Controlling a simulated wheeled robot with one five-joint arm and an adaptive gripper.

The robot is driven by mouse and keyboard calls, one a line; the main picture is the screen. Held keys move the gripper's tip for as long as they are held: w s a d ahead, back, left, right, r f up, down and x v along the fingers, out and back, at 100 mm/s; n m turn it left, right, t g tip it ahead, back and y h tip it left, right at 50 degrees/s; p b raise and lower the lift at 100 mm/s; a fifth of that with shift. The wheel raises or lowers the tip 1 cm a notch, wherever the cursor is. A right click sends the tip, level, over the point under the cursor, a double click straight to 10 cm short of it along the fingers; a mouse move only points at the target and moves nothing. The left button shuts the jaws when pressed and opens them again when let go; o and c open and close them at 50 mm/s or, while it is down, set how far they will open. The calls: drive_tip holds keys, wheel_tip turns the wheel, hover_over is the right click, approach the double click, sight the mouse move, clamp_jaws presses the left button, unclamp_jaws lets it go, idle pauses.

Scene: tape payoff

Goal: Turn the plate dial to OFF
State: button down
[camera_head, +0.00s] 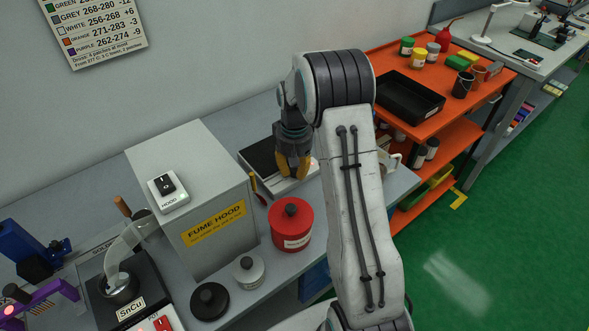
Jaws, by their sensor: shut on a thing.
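The plate (258,157), a low pale box with a black top, lies on the grey bench behind and beside the fume hood box. My gripper (294,176), with yellow fingers, points down at the plate's right part. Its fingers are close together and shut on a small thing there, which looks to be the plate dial. The fingers hide the dial, so its setting and any OFF mark cannot be read.
The fume hood (195,185) with its switch (166,189) stands left of my gripper. A red lidded canister (290,228) stands in front. A solder pot (119,285) is at lower left. An orange cart (470,115) with a black tray (410,97) is at right.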

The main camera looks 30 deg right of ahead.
drive_tip(key=shift+n, duration=0.8)
drive_tip(key=c, duration=1.3)
unclamp_jaws()
